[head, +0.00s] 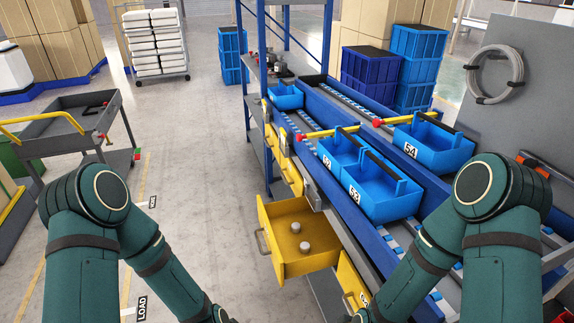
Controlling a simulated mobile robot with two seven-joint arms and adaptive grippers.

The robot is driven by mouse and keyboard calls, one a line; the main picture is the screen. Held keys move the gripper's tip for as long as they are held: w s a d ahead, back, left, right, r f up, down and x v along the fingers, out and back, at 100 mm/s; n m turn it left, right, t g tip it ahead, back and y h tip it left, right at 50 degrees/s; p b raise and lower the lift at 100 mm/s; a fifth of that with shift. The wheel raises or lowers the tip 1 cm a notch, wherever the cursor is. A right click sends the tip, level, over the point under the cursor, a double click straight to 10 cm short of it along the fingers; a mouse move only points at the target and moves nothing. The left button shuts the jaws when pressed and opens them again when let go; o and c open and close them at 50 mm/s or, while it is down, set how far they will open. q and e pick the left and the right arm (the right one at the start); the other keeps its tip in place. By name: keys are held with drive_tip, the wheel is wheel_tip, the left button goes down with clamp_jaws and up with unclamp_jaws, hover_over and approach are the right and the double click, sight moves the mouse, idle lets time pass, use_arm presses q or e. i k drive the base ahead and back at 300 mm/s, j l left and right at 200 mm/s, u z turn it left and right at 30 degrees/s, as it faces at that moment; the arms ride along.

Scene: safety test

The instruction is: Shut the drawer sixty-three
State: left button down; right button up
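A yellow drawer (312,262) is pulled out to the left from the blue-framed rack, at the bottom centre of the head view. Two small pale round objects (300,237) are in it. Its front has a grey handle (262,242). I cannot read a number on it. A second yellow drawer front (354,284) is nearer me, with a partly hidden label. My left arm reaches down left of the open drawer and my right arm reaches down to its right. Both grippers are outside the picture, below its bottom edge.
Other yellow drawer fronts (283,160) sit farther along the rack. Blue bins (385,187) stand on the rack's rollers above. A grey cart (68,125) with a yellow handle is at the left. The floor left of the open drawer is clear.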

sight(275, 219)
drive_tip(key=j+u, duration=0.1)
drive_tip(key=i+j+z, duration=0.15)
drive_tip(key=z, duration=0.25)
drive_tip(key=i+j+z, duration=0.25)
drive_tip(key=z, duration=0.15)
drive_tip(key=i+j+z, duration=0.2)
drive_tip(key=z, duration=0.15)
drive_tip(key=j, duration=0.1)
